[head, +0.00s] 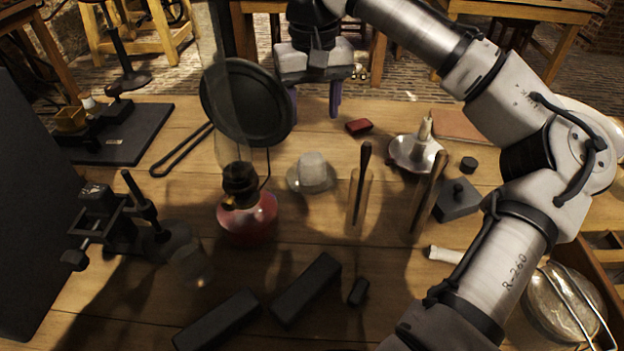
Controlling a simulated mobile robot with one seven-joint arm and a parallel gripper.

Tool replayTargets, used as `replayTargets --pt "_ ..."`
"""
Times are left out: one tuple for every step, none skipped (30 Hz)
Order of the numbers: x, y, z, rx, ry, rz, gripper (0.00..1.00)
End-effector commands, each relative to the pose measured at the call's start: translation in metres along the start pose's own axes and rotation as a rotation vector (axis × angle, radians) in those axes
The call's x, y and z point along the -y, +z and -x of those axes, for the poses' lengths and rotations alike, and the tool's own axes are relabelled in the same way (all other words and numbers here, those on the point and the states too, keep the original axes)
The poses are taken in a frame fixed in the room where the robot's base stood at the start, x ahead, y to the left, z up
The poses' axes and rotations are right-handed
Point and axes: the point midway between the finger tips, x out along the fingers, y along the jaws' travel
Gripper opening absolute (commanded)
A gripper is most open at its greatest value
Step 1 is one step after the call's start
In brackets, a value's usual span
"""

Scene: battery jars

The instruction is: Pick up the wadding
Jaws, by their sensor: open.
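A pale, whitish lump that looks like the wadding (312,167) sits on a small glass dish (296,184) near the middle of the table. My gripper (314,102) is above the far part of the table, behind the lump in the picture. Its two purple fingers point down, spread apart, with nothing seen between them. The left finger is partly hidden by the round black pan. The gripper and the lump are clearly apart.
An oil lamp with red liquid (247,219) and tall glass chimney stands left of the dish, with the black pan (248,103) behind. Glass jars with dark rods (361,195) stand to the right. A candle holder (416,154) and red block (359,126) lie further back. Dark bars (306,289) lie in front.

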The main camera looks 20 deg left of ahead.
Motion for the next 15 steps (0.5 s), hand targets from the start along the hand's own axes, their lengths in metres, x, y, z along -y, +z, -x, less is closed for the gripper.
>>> replayTargets --pt "-0.001 0.0 -0.007 0.002 0.001 0.0 0.55" --pt "-0.001 0.001 -0.012 0.003 0.001 -0.001 0.55" --pt "-0.001 0.0 -0.018 0.002 0.0 -0.001 0.55" --pt "-0.001 0.001 -0.024 0.003 0.0 0.0 0.55" --pt "0.0 0.001 -0.031 0.004 0.0 0.001 0.55" --pt "0.0 0.001 -0.039 0.004 0.0 0.0 0.55" --pt "0.0 0.001 -0.045 0.003 0.0 0.0 0.55" --pt "0.0 0.001 -0.051 0.003 0.0 0.0 0.55" --pt "0.0 0.001 -0.058 0.003 0.0 0.0 0.55" --pt "0.0 0.001 -0.063 0.002 0.0 0.0 0.55" --pt "0.0 0.001 -0.068 0.002 0.001 0.0 0.55" --pt "0.0 0.0 -0.072 0.001 0.001 0.001 0.55" --pt "0.0 0.0 -0.076 0.001 0.0 0.0 0.55" --pt "0.0 0.0 -0.078 0.002 0.0 0.0 0.55" --pt "0.0 0.0 -0.081 0.001 0.0 0.0 0.55"
